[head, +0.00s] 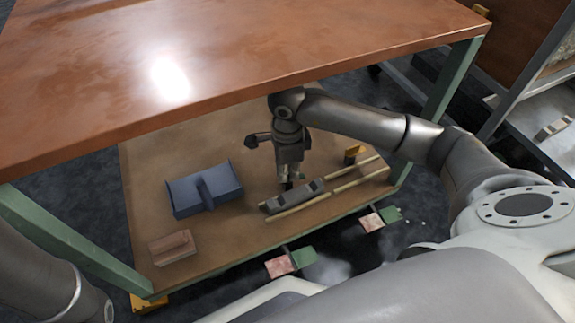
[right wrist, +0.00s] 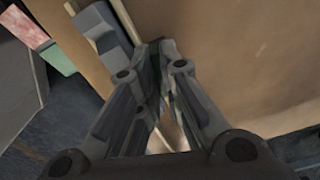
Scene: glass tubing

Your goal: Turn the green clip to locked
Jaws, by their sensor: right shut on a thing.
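My right gripper (head: 287,184) reaches down under the tabletop to the lower shelf. Its fingers are close together beside a grey block (head: 308,192) that lies along two pale rods (head: 345,183). In the right wrist view the fingers (right wrist: 158,62) close on a small dark part next to the grey block (right wrist: 113,48); they mostly hide it. No green clip can be made out clearly. Green plates (head: 304,257) (head: 391,214) sit beside pink-red plates (head: 279,266) (head: 371,222) at the shelf's front edge. My left gripper is out of view.
The brown tabletop (head: 200,60) hangs over the lower shelf (head: 225,235), with green legs (head: 455,80) at its corners. A blue box-like object (head: 190,197) and a reddish-brown block (head: 172,248) lie on the shelf's left part.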

